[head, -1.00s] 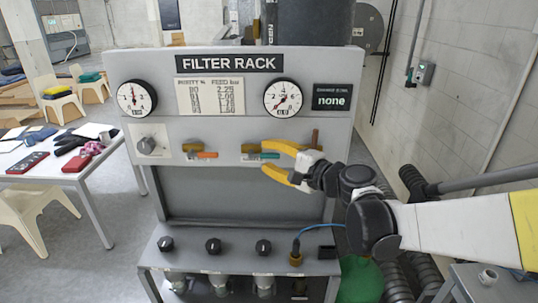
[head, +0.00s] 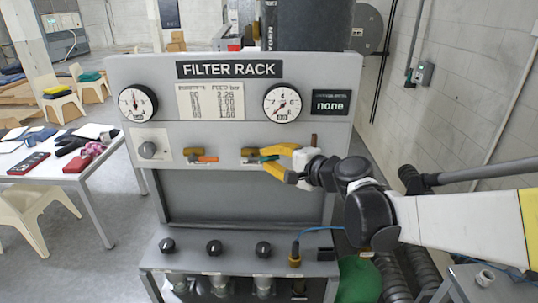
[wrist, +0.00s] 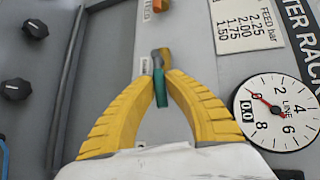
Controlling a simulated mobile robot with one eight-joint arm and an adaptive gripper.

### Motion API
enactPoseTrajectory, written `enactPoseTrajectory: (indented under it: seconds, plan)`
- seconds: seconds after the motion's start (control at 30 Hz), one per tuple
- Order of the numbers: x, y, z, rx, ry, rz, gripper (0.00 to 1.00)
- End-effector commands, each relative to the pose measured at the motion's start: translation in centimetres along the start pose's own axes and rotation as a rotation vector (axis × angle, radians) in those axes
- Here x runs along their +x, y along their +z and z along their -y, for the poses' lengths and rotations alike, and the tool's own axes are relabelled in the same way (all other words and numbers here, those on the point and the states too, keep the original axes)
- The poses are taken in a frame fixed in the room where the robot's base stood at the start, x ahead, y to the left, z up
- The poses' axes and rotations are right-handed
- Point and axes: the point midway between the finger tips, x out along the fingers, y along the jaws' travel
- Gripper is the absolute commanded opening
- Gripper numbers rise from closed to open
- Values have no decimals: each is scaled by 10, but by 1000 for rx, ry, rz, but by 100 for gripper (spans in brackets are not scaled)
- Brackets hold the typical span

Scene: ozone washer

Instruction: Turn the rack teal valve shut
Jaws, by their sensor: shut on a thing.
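The teal valve has a brass body (head: 249,152) on the filter rack's front panel, right of the orange-handled valve. Its teal handle (head: 269,158) points to the right in the head view, roughly level. My gripper (head: 268,161) has yellow fingers and reaches in from the right. In the wrist view, the fingertips (wrist: 161,77) are closed on the teal handle (wrist: 160,90), one on each side. The handle's free end sticks out between the fingers, towards the palm. The fingers hide part of the handle in the head view.
The orange-handled valve (head: 205,158) sits just left, and a brown handle (head: 314,139) just right. Dials and a sign are above. Black knobs (head: 214,247) line the lower shelf (head: 190,235). A table (head: 95,178) stands left; a wall (head: 460,100) is right.

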Motion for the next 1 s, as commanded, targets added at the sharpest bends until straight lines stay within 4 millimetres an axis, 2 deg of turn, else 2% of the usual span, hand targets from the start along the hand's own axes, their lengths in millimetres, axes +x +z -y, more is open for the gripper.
enactPoseTrajectory:
  seconds: [0.03, 0.3, 1.0]
  plan:
    - [-1, 1, 8, -24, 23, -7, 0]
    - [-1, 5, 20, -197, 193, -53, 0]
    - [10, 22, 40, -658, 652, -181, 0]
